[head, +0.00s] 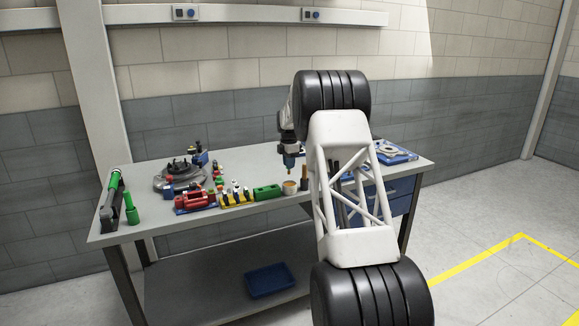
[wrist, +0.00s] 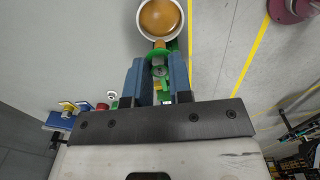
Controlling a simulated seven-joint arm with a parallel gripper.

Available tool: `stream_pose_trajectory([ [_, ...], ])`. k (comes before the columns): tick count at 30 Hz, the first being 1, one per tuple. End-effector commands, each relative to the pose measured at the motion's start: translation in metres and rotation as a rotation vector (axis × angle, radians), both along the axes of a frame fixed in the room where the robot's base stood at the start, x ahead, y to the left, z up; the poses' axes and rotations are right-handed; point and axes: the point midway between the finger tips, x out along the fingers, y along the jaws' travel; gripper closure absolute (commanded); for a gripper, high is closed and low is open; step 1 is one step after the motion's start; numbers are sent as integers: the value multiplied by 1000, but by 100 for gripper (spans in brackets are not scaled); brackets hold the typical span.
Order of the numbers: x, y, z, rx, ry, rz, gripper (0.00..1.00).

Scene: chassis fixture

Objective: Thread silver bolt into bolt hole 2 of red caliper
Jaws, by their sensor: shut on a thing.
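My gripper (head: 290,160) is above the right half of the workbench; its blue fingers also show in the wrist view (wrist: 159,80). They are closed around a small part with a grey body, apparently the silver bolt (wrist: 158,70), and an orange tip (wrist: 160,45) points away from the fingers. In the head view the tip hangs over a small cup (head: 289,187). The cup's orange-brown contents (wrist: 162,18) show just beyond the tip in the wrist view. The red caliper (head: 194,200) lies at the front of the bench, left of my gripper. Its bolt holes are too small to tell apart.
A yellow rack (head: 238,199) with several small parts and a green block (head: 267,192) stand between caliper and cup. A brake disc (head: 172,181) is behind the caliper. A black and green tool (head: 112,200) lies far left. A blue tray (head: 393,155) is at the right.

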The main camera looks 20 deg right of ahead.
Motion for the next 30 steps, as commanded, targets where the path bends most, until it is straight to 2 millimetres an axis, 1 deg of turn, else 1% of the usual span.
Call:
stream_pose_trajectory([
  [5, 6, 19, 0, 0, 0, 22, 100],
  [8, 12, 39, 1, 0, 0, 44, 100],
  [11, 20, 65, 1, 0, 0, 74, 100],
  [14, 28, 96, 2, 0, 0, 109, 100],
  [21, 44, 178, 3, 0, 1, 201, 100],
  [30, 56, 282, 6, -1, 0, 316, 100],
])
